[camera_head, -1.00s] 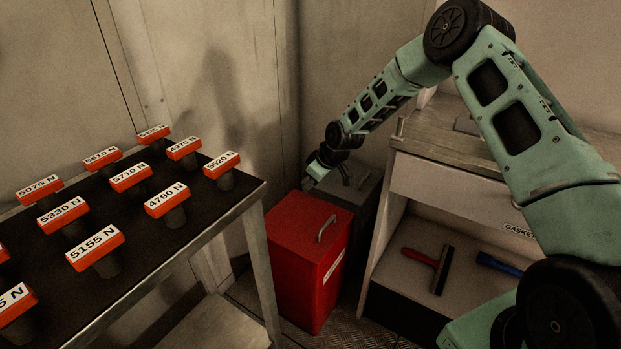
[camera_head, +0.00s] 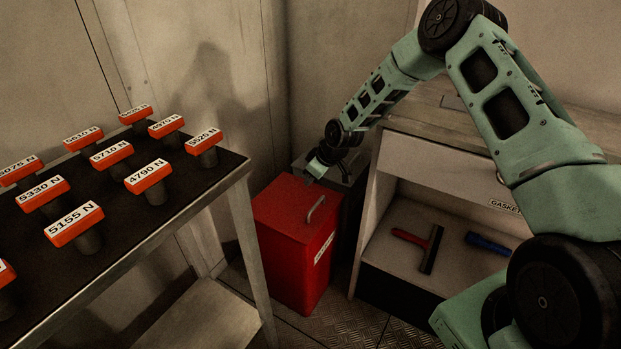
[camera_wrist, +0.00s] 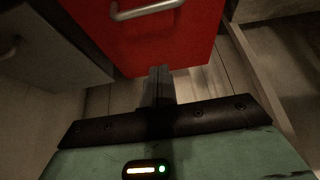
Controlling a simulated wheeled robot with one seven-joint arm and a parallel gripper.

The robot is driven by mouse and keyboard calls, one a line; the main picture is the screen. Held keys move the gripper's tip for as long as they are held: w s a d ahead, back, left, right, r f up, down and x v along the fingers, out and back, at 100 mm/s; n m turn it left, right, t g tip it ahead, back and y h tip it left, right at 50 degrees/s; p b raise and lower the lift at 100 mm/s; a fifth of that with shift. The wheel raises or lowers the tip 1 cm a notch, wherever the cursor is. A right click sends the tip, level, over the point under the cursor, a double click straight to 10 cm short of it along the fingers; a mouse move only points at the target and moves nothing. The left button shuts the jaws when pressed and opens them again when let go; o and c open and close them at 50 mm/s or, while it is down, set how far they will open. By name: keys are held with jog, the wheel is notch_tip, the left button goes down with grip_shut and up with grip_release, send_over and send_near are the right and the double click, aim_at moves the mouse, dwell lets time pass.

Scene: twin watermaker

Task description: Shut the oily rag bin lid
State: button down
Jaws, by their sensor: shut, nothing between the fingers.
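The red bin (camera_head: 295,240) stands on the floor between the metal table and the shelf unit, and its lid (camera_head: 290,200) lies flat on top, looking shut, with a grey handle (camera_head: 316,209). Its label is too small to read. My gripper (camera_head: 313,176) is at the back edge of the red lid, by the grey box behind it. In the wrist view my gripper (camera_wrist: 158,75) has its fingers together and empty, close to the edge of the red lid (camera_wrist: 185,40). I cannot tell whether they touch it.
A grey box (camera_head: 345,185) with a handle stands behind the red bin. At left is a dark-topped metal table (camera_head: 150,225) with several orange-labelled blocks. At right, the shelf unit (camera_head: 440,185) holds a red-handled tool (camera_head: 410,237) and a blue tool (camera_head: 487,243).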

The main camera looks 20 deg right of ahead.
jog(key=p+v, duration=0.1)
jog(key=v, duration=1.6)
jog(key=shift+r+p, duration=0.2)
jog(key=shift+p, duration=0.15)
jog(key=s+a+r+g+h+p, duration=0.15)
jog(key=s+a+r+p, duration=0.25)
jog(key=s+a+r, duration=0.65)
jog(key=s+a+r+g+p, duration=0.2)
jog(key=s+a+r+p, duration=0.35)
jog(key=s, duration=0.85)
jog(key=s+a+r, duration=0.1)
jog(key=s+r, duration=0.1)
jog(key=s, duration=0.4)
jog(key=s+a+r+g+h+p, duration=0.1)
jog(key=s+a+r, duration=0.1)
jog(key=s, duration=0.4)
jog(key=shift+s+a+r, duration=0.15)
jog(key=shift+a+r, duration=0.05)
jog(key=shift+r, duration=0.6)
